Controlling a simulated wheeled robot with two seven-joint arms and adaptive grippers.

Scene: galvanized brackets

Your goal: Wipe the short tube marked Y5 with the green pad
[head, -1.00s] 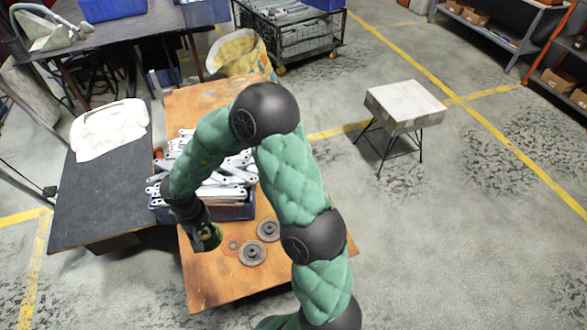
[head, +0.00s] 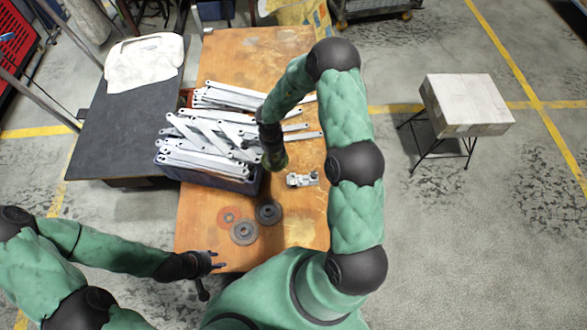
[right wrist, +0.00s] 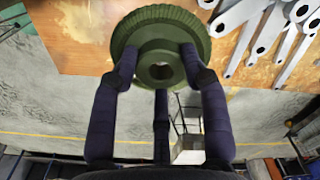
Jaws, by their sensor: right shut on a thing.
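My right gripper (head: 273,158) is above the wooden table, just right of the blue bin of brackets. In the right wrist view its dark fingers are shut on a round green pad (right wrist: 160,28) with a ribbed edge and a hole in the middle. A small pale metal piece (head: 302,179) lies on the table, right of and apart from the gripper. I cannot tell whether it is the short tube, and no Y5 mark is readable. My left gripper (head: 212,275) is at the table's front left edge, fingers spread and seemingly empty.
The wooden table (head: 285,50) holds the blue bin (head: 208,178) heaped with metal brackets. Two dark grey discs (head: 268,213) and a red ring (head: 229,215) lie near the front. A dark bench (head: 115,115) stands left; a white-topped stool (head: 468,100) stands right.

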